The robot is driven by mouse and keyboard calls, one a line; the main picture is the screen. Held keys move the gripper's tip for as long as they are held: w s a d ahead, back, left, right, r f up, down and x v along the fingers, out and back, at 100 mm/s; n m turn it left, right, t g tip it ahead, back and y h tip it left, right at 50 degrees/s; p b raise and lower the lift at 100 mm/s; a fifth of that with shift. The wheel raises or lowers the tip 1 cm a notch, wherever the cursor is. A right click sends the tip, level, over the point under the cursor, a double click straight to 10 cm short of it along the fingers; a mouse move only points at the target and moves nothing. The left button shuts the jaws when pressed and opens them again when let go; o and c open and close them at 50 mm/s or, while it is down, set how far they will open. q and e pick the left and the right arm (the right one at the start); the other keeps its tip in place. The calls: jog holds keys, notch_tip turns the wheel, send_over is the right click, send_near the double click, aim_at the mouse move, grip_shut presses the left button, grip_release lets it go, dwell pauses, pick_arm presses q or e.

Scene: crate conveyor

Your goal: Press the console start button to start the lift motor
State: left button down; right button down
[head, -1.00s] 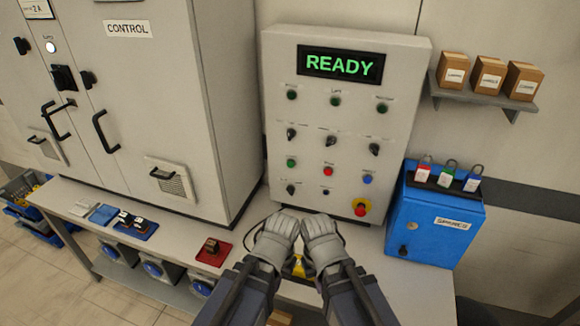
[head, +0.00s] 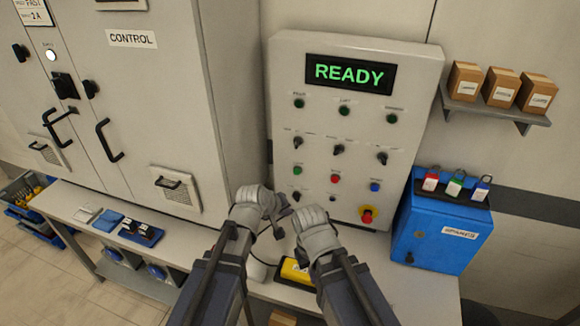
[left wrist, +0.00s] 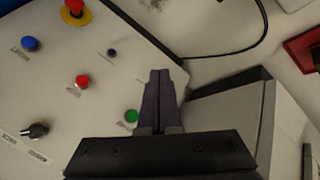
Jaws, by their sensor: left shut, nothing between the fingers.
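The grey console (head: 352,130) stands upright on the bench with its display (head: 349,74) reading READY in green. Its lower row has a green button (head: 297,170), a red button (head: 336,178) and a blue button (head: 375,187); the small labels are hard to read. A red mushroom button (head: 367,214) on yellow sits below. My left gripper (head: 284,206) is shut and empty in front of the console's lower left. In the left wrist view its fingertips (left wrist: 160,76) appear beside the green button (left wrist: 131,116); contact cannot be judged. My right gripper's fingers are hidden behind its wrist.
A blue box (head: 437,235) with several padlocks stands right of the console. A large control cabinet (head: 170,90) stands left. A yellow item (head: 294,271) lies on the bench near my right arm. A shelf (head: 490,110) holds cartons at upper right.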

aim_at(297, 172)
pick_arm(q)
jog(key=shift+n+t, duration=0.7)
jog(key=shift+n, duration=0.2)
jog(key=w, duration=0.1)
jog(key=w+a+r, duration=0.1)
jog(key=w+r, duration=0.1)
jog(key=shift+w+a+r, duration=0.2)
jog(key=shift+w+r, duration=0.05)
jog(key=shift+w, duration=0.15)
jog(key=w+d, duration=0.2)
jog(key=w, duration=0.6)
jog(key=shift+w+d, duration=0.2)
jog(key=shift+d, duration=0.15)
jog(key=shift+w, duration=0.1)
dwell(0.9)
jog(key=shift+w+d, duration=0.15)
jog(key=shift+w, duration=0.15)
jog(key=shift+w+d, duration=0.15)
jog(key=shift+w, duration=0.25)
dwell(0.7)
jog(key=shift+s, duration=0.1)
dwell(0.3)
jog(key=shift+s+a, duration=0.3)
jog(key=shift+s, duration=0.45)
